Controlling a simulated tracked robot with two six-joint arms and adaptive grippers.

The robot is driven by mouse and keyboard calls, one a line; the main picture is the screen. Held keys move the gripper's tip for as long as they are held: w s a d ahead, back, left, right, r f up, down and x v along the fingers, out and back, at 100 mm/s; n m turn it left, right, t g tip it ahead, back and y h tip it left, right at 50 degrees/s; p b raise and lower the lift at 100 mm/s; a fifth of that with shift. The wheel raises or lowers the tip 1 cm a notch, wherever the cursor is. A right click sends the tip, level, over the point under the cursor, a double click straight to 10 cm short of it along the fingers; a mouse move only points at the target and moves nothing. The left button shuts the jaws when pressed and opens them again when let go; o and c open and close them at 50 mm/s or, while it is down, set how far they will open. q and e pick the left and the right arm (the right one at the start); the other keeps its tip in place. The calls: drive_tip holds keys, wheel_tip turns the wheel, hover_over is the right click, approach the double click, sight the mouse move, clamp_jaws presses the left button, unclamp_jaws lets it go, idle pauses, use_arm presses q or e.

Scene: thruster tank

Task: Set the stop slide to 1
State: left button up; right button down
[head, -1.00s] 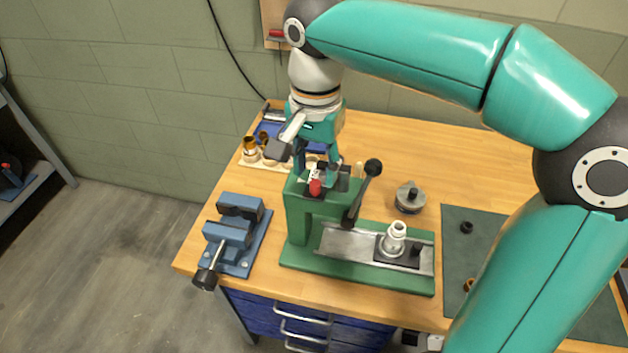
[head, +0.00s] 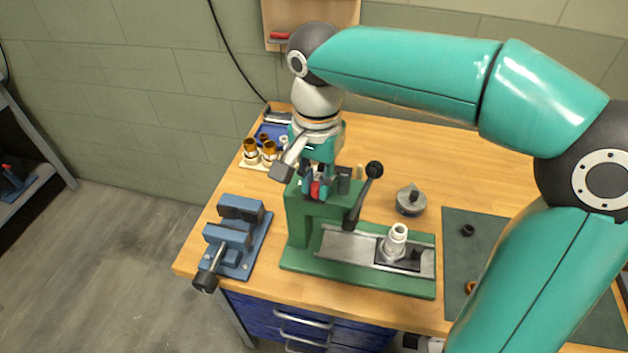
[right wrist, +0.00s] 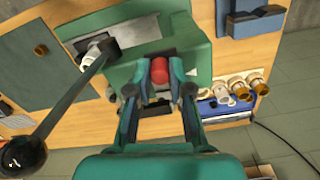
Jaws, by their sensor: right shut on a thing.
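The stop slide's red knob (head: 315,188) sits on top of the green press (head: 298,215). In the right wrist view the red knob (right wrist: 160,70) is between the two fingertips. My right gripper (right wrist: 161,72) is shut on it; in the head view the gripper (head: 317,184) reaches down onto the press top from behind. A small white pointer mark (right wrist: 190,72) shows beside the fingers in the wrist view. The scale numbers are not readable, so I cannot tell the slide's setting. My left gripper is not in view.
The press lever (head: 361,195) with its black ball stands just right of the gripper. A blue vise (head: 237,237) is to the left. Brass and white fittings (head: 262,152) stand behind. A grey round part (head: 410,200) and a dark mat (head: 458,250) lie to the right.

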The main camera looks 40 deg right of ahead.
drive_tip(key=s+a, duration=0.2)
drive_tip(key=a, duration=0.1)
drive_tip(key=shift+s+b, duration=0.25)
drive_tip(key=shift+b, duration=0.1)
drive_tip(key=c, duration=1.1)
unclamp_jaws()
drive_tip(key=shift+s, duration=0.1)
drive_tip(key=shift+o, duration=0.2)
wheel_tip(320, 180, up, 12)
